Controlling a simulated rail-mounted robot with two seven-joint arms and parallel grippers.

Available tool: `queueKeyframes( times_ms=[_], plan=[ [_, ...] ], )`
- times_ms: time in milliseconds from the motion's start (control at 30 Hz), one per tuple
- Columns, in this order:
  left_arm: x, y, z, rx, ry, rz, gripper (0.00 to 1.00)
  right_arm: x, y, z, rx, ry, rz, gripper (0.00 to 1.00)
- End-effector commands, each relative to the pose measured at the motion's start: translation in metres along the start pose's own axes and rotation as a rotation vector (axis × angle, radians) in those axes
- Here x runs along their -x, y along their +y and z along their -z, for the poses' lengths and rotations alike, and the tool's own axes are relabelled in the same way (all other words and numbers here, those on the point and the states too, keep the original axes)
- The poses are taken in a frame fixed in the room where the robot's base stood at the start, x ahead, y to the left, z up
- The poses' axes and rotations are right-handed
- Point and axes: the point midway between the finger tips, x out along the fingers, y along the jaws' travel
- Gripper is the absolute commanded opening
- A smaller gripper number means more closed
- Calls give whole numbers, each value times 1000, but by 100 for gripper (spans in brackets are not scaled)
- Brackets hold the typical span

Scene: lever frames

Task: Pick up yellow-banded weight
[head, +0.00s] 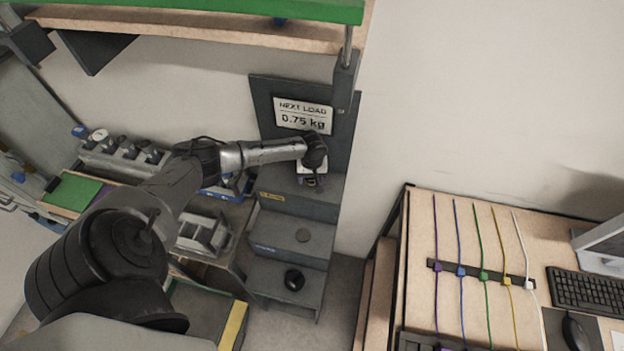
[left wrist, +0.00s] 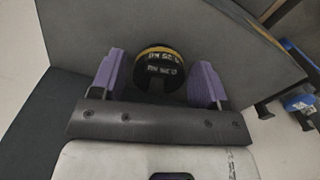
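The yellow-banded weight (left wrist: 158,72) is a dark round piece with a yellow band along its upper edge and pale lettering on its face. In the left wrist view it sits between the two purple finger pads of my left gripper (left wrist: 161,66), with a gap on each side. The gripper is open. In the head view my left gripper (head: 311,175) is low over the top step of the grey stepped stand (head: 322,205) and mostly hides the weight there. My right gripper is not in view.
A sign (head: 303,116) reading "NEXT LOAD 0.75 kg" is on the panel behind the steps. A desk with coloured cables (head: 483,275) stands at right.

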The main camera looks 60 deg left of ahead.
Motion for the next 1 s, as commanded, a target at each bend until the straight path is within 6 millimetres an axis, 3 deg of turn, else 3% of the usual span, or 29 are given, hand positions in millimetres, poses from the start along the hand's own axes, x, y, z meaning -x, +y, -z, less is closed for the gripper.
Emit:
queueKeyframes(
  times_ms=[500,767,1000],
  plan=[
    [1,0,0,0,0,0,21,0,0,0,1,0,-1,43],
    [2,0,0,0,0,0,21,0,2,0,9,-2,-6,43],
    [22,0,0,-1,2,-1,21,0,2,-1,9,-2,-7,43]
  ],
)
